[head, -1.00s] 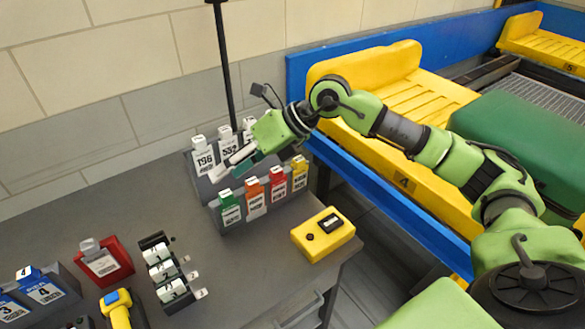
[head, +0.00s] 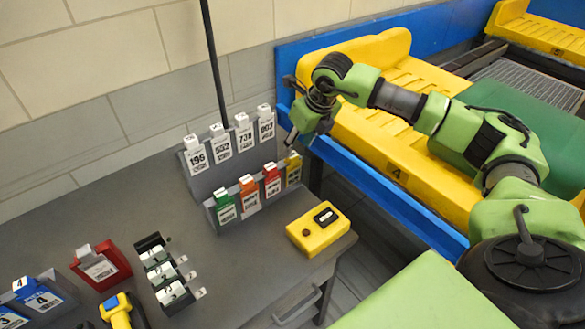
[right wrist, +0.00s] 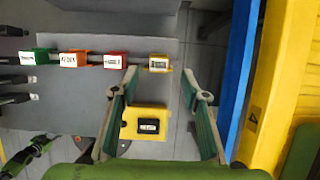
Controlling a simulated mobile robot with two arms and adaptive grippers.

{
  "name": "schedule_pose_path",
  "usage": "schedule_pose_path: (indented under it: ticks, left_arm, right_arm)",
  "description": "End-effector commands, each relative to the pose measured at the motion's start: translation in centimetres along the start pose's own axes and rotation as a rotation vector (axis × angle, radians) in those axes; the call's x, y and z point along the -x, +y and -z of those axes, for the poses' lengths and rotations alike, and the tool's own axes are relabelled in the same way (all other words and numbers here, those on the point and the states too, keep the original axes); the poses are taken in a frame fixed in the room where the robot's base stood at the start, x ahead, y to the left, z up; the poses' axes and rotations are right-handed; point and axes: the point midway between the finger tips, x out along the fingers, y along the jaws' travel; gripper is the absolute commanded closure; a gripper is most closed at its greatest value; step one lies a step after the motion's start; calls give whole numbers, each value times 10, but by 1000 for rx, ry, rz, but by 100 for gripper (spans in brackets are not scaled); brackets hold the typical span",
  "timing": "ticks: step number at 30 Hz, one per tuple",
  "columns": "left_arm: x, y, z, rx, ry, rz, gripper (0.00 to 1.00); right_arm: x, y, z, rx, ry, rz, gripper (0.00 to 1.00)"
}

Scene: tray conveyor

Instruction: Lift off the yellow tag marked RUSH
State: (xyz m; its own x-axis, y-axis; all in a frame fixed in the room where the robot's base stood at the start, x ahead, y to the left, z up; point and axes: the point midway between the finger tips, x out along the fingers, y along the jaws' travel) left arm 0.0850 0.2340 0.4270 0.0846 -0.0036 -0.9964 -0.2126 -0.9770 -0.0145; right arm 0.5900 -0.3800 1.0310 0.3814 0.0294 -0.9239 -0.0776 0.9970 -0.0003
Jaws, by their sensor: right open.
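The yellow tag (head: 293,168) hangs at the right end of the lower row of coloured tags on a grey rack (head: 209,211). Its lettering is too small to read. In the right wrist view the yellow tag (right wrist: 159,64) lies between my fingertips, seen from above. My right gripper (right wrist: 159,75) is open, with one finger on each side of the tag and nothing held. In the head view my right gripper (head: 292,138) is above and just behind the tag. A small green and black part (right wrist: 30,150), probably of my left arm, shows at the lower left.
Red (head: 272,182), orange (head: 249,194) and green (head: 225,206) tags hang to the left. White numbered tags (head: 220,144) stand behind. A yellow box (head: 320,229) sits in front, at the table's edge. The blue conveyor rail (head: 390,200) is close on the right.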

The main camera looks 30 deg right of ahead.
Motion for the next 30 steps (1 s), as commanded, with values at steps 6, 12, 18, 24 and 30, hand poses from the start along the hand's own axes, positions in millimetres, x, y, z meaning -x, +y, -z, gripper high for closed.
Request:
schedule_pose_path:
  ticks: [6,12,18,24,30]
  left_arm:
    - [22,-2,4,0,3,2,60]
    - [27,-3,6,0,6,3,60]
    - [26,-3,8,0,8,3,60]
    - [26,-3,8,0,8,3,60]
    - [26,-3,8,0,8,3,60]
  right_arm:
    - [-24,2,1,0,5,-1,58]
    - [-49,2,2,1,2,-1,58]
    - [-52,2,2,1,1,0,58]
    - [-52,2,2,1,1,-1,97]
    - [-51,2,1,0,0,-1,100]
